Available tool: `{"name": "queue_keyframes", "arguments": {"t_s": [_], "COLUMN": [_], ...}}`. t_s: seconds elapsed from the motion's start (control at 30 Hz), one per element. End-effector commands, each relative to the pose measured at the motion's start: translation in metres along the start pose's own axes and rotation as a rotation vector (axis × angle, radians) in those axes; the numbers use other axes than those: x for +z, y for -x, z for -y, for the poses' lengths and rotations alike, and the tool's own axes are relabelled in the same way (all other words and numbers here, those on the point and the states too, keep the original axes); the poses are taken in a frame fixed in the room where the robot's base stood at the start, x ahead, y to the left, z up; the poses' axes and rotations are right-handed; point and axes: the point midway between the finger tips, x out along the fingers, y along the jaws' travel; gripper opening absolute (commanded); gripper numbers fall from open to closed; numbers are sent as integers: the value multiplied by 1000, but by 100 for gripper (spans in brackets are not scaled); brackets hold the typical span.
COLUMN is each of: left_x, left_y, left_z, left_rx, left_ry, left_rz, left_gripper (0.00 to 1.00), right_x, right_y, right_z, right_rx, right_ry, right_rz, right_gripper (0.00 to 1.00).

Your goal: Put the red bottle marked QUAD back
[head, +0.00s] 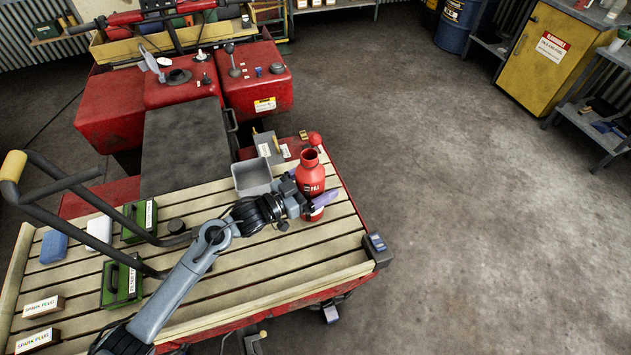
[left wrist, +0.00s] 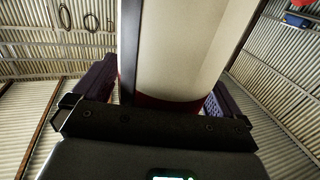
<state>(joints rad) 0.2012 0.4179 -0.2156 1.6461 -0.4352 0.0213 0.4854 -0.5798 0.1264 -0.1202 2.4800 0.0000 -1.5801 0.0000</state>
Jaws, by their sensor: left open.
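The red bottle (head: 311,177) stands upright near the right edge of the slatted wooden deck, with pale lettering on its side. My left gripper (head: 315,202) is at the bottle's lower part, with a purple finger showing on its near right side. In the left wrist view, a cream surface with a red band, apparently the bottle (left wrist: 180,45), stands between the two purple fingers of the gripper (left wrist: 160,90). The jaws are open around it; whether either finger touches it I cannot tell. My right gripper is not in view.
A grey open bin (head: 252,178) is just left of the bottle. A red round knob (head: 314,138) is behind it. Green boxes (head: 122,284), a blue pack (head: 54,247) and spark plug boxes (head: 43,306) lie on the deck's left.

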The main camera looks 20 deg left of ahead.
Motion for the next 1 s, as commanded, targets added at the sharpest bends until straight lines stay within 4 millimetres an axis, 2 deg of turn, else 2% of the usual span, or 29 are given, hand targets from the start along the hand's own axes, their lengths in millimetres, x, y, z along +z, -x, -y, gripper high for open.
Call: {"name": "queue_keyframes", "arguments": {"t_s": [0.17,0.27,0.7,1.0], "left_x": [-4,-3,-2,-3], "left_y": [0,7,83,115], "left_z": [0,0,0,0], "left_rx": [0,0,0,0], "left_ry": [-1,-1,0,0], "left_rz": [-1,1,3,1], "left_gripper": [100,100,100,100], "right_x": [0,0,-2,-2], "right_y": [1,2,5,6], "right_z": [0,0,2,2], "right_rx": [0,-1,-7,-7], "right_ry": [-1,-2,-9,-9], "right_rz": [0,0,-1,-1], "right_gripper": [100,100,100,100]}}
